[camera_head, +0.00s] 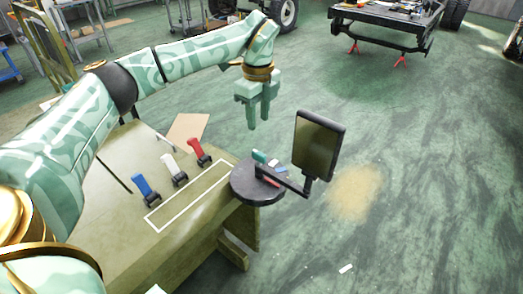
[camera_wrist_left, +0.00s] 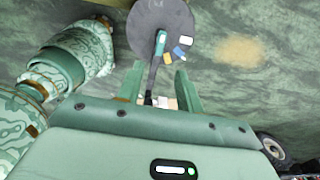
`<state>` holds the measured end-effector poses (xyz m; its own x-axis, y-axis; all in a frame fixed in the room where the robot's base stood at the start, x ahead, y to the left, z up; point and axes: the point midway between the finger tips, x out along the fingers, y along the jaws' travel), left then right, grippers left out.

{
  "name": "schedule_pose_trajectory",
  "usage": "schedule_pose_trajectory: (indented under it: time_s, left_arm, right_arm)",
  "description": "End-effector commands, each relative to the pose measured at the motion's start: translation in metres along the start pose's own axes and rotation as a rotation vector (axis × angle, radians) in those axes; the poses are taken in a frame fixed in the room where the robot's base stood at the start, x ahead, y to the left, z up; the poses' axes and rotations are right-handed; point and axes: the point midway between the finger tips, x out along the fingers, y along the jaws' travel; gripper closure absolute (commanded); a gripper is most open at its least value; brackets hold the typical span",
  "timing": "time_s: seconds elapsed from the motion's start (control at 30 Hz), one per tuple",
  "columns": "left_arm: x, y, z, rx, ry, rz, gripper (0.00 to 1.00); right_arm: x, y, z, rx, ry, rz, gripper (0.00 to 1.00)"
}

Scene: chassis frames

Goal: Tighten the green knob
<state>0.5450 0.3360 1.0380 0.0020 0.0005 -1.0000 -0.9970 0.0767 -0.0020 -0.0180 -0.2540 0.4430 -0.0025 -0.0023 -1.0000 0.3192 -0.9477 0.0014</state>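A small green piece (camera_head: 259,156), which looks like the green knob, is at the dark round disc (camera_head: 248,190) on the table corner. In the left wrist view the green piece (camera_wrist_left: 161,43) shows at the end of a dark bar over the disc (camera_wrist_left: 140,22). My left gripper (camera_head: 257,118) is open and empty, pointing down above and beyond the disc, apart from it. Its two fingers (camera_wrist_left: 160,85) are spread in the wrist view. My right gripper is not in view.
A dark screen (camera_head: 318,147) stands on a bracket from the disc, right of my left gripper. Blue (camera_head: 142,185), white (camera_head: 171,166) and red (camera_head: 197,149) handled pieces stand on the table (camera_head: 120,235). A black cart (camera_head: 385,14) is far off; open floor lies right.

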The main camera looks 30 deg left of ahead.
Motion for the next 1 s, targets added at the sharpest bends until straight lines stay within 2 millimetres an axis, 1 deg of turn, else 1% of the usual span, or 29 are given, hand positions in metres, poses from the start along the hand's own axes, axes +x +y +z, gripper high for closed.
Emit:
schedule_pose_trajectory:
  time_s: [0.03,0.1,0.2,0.3,0.4,0.5,0.6,0.9,0.97,1.0]
  left_arm:
    - [0.020,0.000,0.000,0.001,0.001,0.008,0.64]
    - [0.040,0.000,0.000,0.001,0.001,0.008,0.64]
    - [0.065,0.000,0.000,0.002,0.000,0.008,0.64]
    - [0.087,0.000,0.000,0.001,0.001,0.007,0.64]
    - [0.103,0.000,-0.001,0.001,0.001,0.005,0.64]
    - [0.113,0.000,-0.001,0.001,0.001,0.003,0.64]
    - [0.118,0.000,-0.001,0.001,0.001,0.002,0.64]
    - [0.119,0.000,-0.001,0.001,0.000,0.000,0.64]
    - [0.119,0.000,-0.001,0.001,0.000,0.000,0.80]
    - [0.119,0.000,-0.001,0.001,0.000,0.000,0.91]
  right_arm:
    - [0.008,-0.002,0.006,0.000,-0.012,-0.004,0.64]
    - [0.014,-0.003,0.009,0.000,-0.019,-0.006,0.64]
    - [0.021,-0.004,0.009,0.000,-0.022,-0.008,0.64]
    - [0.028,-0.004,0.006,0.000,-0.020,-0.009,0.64]
    - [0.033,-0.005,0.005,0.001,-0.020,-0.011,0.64]
    - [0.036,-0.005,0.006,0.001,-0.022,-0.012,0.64]
    - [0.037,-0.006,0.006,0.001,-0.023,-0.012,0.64]
    - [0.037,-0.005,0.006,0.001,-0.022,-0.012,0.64]
    - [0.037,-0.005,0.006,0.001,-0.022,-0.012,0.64]
    - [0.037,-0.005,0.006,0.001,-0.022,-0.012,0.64]
